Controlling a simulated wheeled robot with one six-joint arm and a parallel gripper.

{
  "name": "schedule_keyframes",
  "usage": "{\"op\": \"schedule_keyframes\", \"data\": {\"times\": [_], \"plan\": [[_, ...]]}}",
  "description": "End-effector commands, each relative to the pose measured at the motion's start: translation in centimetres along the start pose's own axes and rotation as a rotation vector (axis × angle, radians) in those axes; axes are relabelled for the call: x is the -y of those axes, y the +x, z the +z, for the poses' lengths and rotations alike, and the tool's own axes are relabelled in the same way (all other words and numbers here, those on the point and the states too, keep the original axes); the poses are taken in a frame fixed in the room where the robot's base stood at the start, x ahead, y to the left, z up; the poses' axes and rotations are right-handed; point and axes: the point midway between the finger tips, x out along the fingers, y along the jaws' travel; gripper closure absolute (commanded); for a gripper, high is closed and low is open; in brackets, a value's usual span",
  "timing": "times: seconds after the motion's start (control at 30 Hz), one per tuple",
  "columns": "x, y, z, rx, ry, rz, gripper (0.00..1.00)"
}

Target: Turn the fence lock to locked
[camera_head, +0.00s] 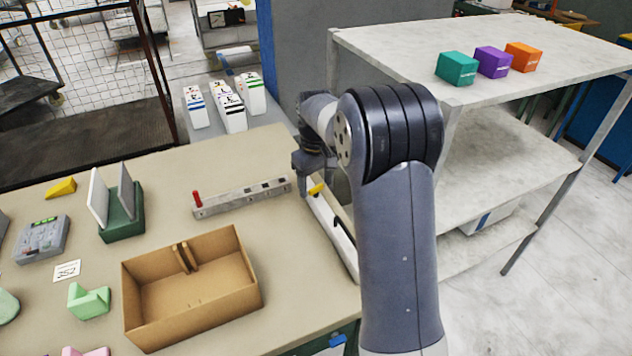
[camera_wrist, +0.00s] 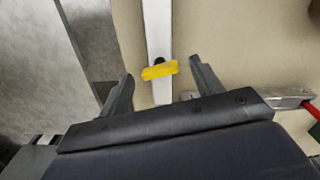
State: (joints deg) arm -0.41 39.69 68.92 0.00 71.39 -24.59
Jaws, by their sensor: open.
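The fence lock shows as a yellow lever (camera_head: 317,188) on a pale fence rail (camera_head: 328,217) along the right edge of the table. In the wrist view the yellow lever (camera_wrist: 159,70) lies across the white rail (camera_wrist: 158,25), slightly tilted, on a dark round pivot. My gripper (camera_wrist: 160,75) is open, with one finger on each side of the lever and a gap on both sides. In the head view my gripper (camera_head: 308,180) is just above and beside the lever, partly hidden by my arm. I cannot tell whether the lever's position is locked.
A grey metal bar (camera_head: 240,197) with a red peg (camera_head: 196,198) lies left of the rail. An open cardboard box (camera_head: 250,296) stands on the table (camera_head: 300,318) in front. A grey shelf unit (camera_head: 400,50) bearing coloured boxes stands close on the right.

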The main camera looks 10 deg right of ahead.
Motion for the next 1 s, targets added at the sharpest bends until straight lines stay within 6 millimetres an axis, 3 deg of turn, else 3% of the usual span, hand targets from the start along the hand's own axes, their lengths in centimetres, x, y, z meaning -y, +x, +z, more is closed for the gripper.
{"op": "schedule_keyframes", "data": {"times": [0.33,0.87,1.0], "plan": [[0.02,0.40,0.03,0.000,0.000,0.000,0.39],[0.01,0.35,0.02,0.000,0.000,0.000,0.82],[0.02,0.29,0.02,0.000,0.020,0.000,0.83]]}}
